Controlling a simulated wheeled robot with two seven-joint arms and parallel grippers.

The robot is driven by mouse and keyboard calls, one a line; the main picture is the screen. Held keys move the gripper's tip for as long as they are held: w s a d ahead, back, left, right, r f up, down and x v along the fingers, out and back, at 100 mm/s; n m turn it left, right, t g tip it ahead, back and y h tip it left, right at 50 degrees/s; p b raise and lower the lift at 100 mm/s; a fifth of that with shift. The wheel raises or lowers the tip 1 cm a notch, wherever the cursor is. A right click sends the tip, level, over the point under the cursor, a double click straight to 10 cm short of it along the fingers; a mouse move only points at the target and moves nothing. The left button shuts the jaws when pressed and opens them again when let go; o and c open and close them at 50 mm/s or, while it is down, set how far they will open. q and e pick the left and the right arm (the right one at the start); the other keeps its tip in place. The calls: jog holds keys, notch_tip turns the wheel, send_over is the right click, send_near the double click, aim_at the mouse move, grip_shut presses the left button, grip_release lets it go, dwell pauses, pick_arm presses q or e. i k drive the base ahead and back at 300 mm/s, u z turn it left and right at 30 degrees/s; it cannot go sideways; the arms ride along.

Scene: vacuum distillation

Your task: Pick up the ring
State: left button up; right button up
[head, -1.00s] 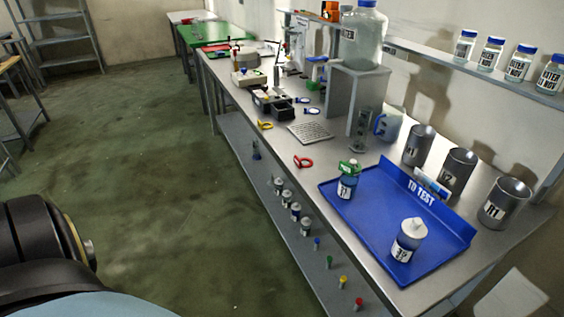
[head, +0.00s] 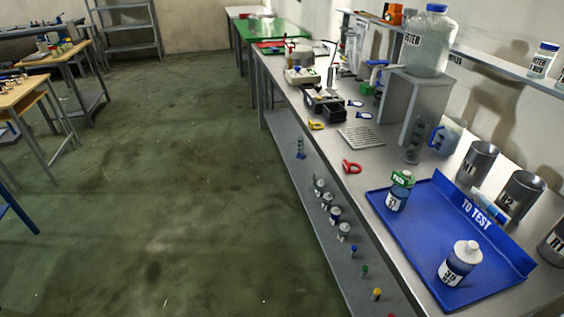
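The task's ring cannot be told for sure; several small ring-like things lie on the steel bench (head: 330,150). A red one with a loop (head: 352,167) lies near the bench's front edge, left of the blue tray. A yellow one (head: 316,125) lies farther back near the same edge. Two small blue-rimmed pieces (head: 355,104) (head: 365,116) lie behind and to the right of the yellow one. All are small in view. Neither of my grippers shows.
The blue "TO TEST" tray (head: 420,245) holds two labelled bottles (head: 396,192) (head: 459,263). Metal beakers (head: 478,160) stand behind it. A large water jar (head: 428,42) stands on a grey stand (head: 412,105). A lower shelf (head: 290,150) carries small bottles. The floor (head: 170,190) left of the bench is clear.

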aim_at(347, 167)
jog(key=u, duration=0.2)
jog(key=i, duration=1.5)
jog(key=z, duration=2.7)
